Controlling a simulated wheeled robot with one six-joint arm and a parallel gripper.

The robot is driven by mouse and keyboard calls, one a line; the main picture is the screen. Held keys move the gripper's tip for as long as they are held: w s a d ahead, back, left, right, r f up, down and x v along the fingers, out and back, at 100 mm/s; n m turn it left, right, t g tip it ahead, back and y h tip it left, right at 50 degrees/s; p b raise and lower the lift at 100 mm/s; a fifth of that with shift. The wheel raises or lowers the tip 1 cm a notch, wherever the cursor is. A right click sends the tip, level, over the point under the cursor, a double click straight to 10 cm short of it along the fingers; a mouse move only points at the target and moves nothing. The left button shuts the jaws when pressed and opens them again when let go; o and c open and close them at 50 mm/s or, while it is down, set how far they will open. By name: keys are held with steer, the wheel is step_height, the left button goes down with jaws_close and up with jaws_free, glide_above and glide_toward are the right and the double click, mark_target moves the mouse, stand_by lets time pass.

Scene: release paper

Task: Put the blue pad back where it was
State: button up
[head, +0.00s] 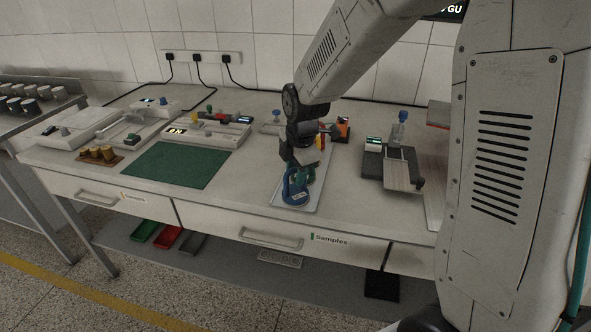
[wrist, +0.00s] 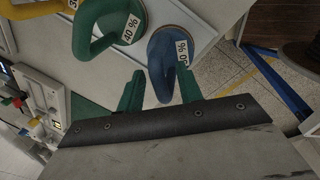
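The blue pad (head: 294,190) with its loop handle is at the front end of a pale tray (head: 311,190). In the wrist view the blue pad (wrist: 176,42) bears a label that seems to read 30 %. My gripper (head: 296,174) is directly above it, pointing down. In the wrist view my gripper's green fingers (wrist: 160,76) are apart, one on each side of the blue handle, with a gap showing on the left. A green pad (wrist: 110,25) labelled 40 % stands beside the blue one. Whether the blue pad rests fully on the tray is hard to tell.
A yellow pad (wrist: 32,9) stands beyond the green one. A dark green mat (head: 177,165) lies to the left, with instruments behind it. A grey device with a plate (head: 402,172) stands to the right. The bench's front edge is close to the blue pad.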

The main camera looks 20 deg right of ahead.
mark_target(300, 197)
step_height(300, 197, up, 12)
steer(key=s, duration=0.3)
steer(key=s+d+r+m, duration=0.1)
steer(key=s+m, duration=0.8)
steer(key=s, duration=0.4)
steer(key=s+d+r+m+g, duration=0.1)
steer(key=s+d+r+m, duration=0.1)
steer(key=s+m, duration=0.8)
steer(key=s, duration=0.4)
steer(key=shift+m, duration=0.3)
steer(key=shift+d, duration=0.1)
